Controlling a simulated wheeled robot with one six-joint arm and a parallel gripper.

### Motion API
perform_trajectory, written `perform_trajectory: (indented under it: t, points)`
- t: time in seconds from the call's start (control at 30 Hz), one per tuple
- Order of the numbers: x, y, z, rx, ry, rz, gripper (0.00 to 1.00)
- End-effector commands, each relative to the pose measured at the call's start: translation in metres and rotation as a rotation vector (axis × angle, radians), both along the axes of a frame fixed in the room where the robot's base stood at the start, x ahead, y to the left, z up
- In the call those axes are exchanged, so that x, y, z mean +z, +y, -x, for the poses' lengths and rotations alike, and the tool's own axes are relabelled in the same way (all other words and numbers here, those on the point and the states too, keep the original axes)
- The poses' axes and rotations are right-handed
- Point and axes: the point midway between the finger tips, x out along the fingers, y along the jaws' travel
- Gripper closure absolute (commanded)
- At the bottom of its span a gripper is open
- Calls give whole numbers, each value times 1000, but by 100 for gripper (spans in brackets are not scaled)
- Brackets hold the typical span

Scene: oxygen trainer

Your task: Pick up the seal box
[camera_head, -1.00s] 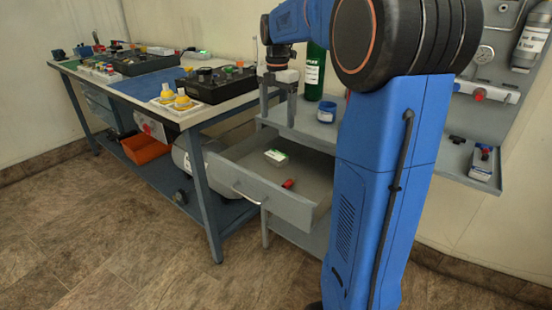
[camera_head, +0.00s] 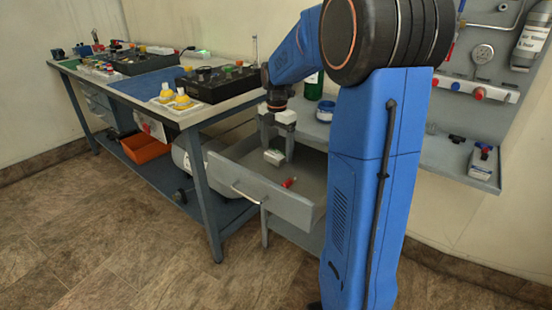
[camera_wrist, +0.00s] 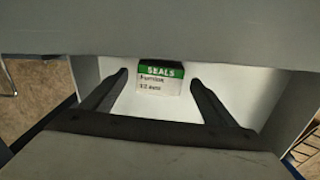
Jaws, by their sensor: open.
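The seal box (camera_wrist: 160,80) is a small white box with a green band reading "SEALS". It lies inside the open drawer (camera_head: 258,196), near the drawer's back. In the head view, the seal box (camera_head: 274,156) shows just below and beside my gripper's fingers. My gripper (camera_head: 278,146) points down over the drawer, open and empty. In the wrist view, the fingers of my gripper (camera_wrist: 158,76) stand to either side of the seal box, with a gap on both sides. I cannot tell how far above it the fingertips are.
A red item (camera_head: 289,183) lies in the drawer in front of the seal box. A blue jar (camera_head: 325,111) and a green bottle (camera_head: 313,87) stand on the shelf above. The workbench (camera_head: 215,113) with yellow-capped bottles is to the left.

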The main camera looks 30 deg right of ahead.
Motion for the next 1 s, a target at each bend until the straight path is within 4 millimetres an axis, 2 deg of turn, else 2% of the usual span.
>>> perform_trajectory:
  t: [0.13,0.4,0.47,0.6,0.87,1.0]
  points:
    - [-14,0,0,0,1,-1,20]
    - [-16,0,0,0,-1,0,20]
    - [-16,0,0,0,-1,0,31]
    - [-16,0,0,0,-1,0,64]
    - [-15,0,0,0,-1,1,64]
    - [-6,0,-1,0,-4,1,64]
